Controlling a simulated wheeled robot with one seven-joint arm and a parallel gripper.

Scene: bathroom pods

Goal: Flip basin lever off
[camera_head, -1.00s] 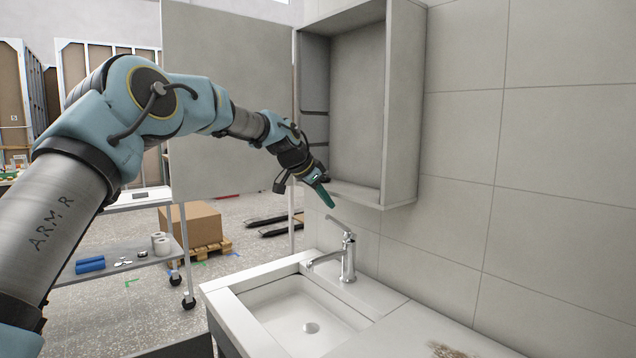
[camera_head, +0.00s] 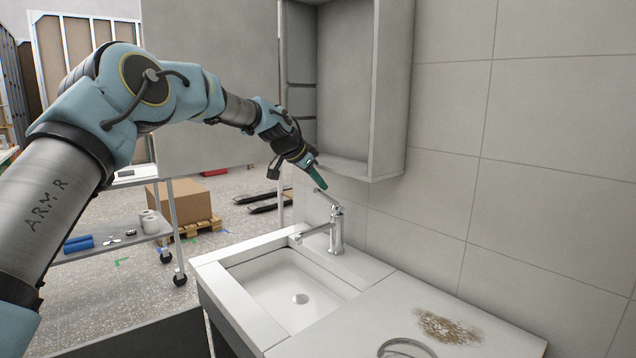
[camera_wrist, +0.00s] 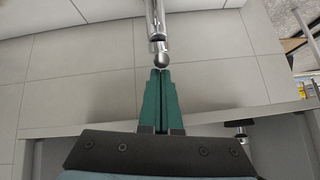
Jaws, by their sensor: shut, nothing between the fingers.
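The chrome basin tap (camera_head: 337,232) stands upright at the back edge of the white basin (camera_head: 262,308), with its spout pointing left. Its lever (camera_head: 325,197) slants upward from the top of the tap toward my gripper. My gripper (camera_head: 321,184) has green fingers, shut and empty, pointing down at the raised tip of the lever. In the wrist view the shut fingertips (camera_wrist: 161,72) are right at the rounded end of the lever (camera_wrist: 160,58). I cannot tell whether they touch it.
An open wall cabinet (camera_head: 392,90) hangs just above and behind my gripper. The tiled wall (camera_head: 540,150) is to the right. A brown stain (camera_head: 447,327) and a curved metal object (camera_head: 405,348) are on the counter. A cart (camera_head: 115,247) stands at left.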

